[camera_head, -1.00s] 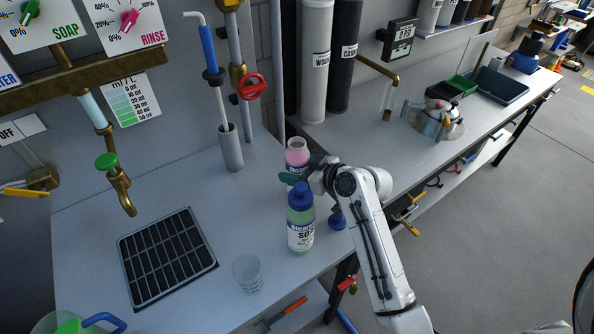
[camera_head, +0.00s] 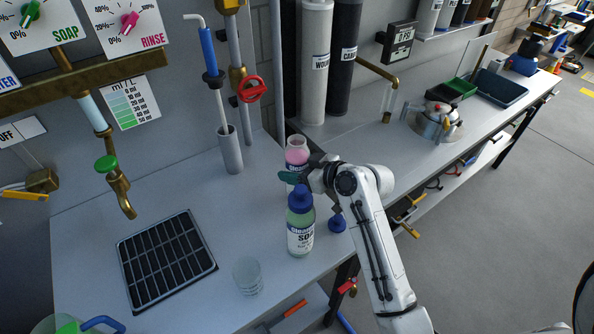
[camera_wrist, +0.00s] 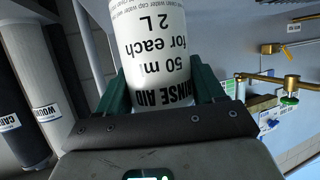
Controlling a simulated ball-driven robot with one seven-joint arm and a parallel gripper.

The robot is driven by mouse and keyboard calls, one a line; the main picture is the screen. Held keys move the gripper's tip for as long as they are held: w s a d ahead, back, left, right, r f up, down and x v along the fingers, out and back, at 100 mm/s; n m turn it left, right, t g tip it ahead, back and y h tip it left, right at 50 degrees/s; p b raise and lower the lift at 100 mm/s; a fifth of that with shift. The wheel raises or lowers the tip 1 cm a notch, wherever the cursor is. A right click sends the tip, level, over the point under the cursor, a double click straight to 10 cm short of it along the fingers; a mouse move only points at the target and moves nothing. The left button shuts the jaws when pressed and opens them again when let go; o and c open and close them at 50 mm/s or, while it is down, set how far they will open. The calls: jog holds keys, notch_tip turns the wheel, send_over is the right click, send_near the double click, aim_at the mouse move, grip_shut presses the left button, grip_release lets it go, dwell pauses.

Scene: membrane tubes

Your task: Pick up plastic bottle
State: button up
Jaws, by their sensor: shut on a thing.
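A plastic bottle with pink contents (camera_head: 297,152) and an open top stands at the back of the worktop, behind the soap bottle. My gripper (camera_head: 290,178) is at its side and shut on it, with the green fingers low against the body. In the wrist view, the bottle's white label (camera_wrist: 150,35) reads "RINSE AID" and sits between the two green fingers of my gripper (camera_wrist: 160,80). The bottle's lower part is hidden, so I cannot tell whether it touches the worktop. A green soap bottle (camera_head: 300,233) with a blue cap stands in front of my gripper.
A blue cap (camera_head: 337,224) lies right of the soap bottle, close to my arm. A clear beaker (camera_head: 248,276) and a black drain grate (camera_head: 167,262) are to the left. A grey holder (camera_head: 230,150) with a blue-handled tool stands behind. Open worktop lies between.

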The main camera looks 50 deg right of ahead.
aim_at(300, 142)
jog(key=shift+r+b, duration=0.4)
jog(key=shift+r, duration=3.9)
jog(key=shift+r, duration=0.1)
jog(key=shift+s, duration=0.1)
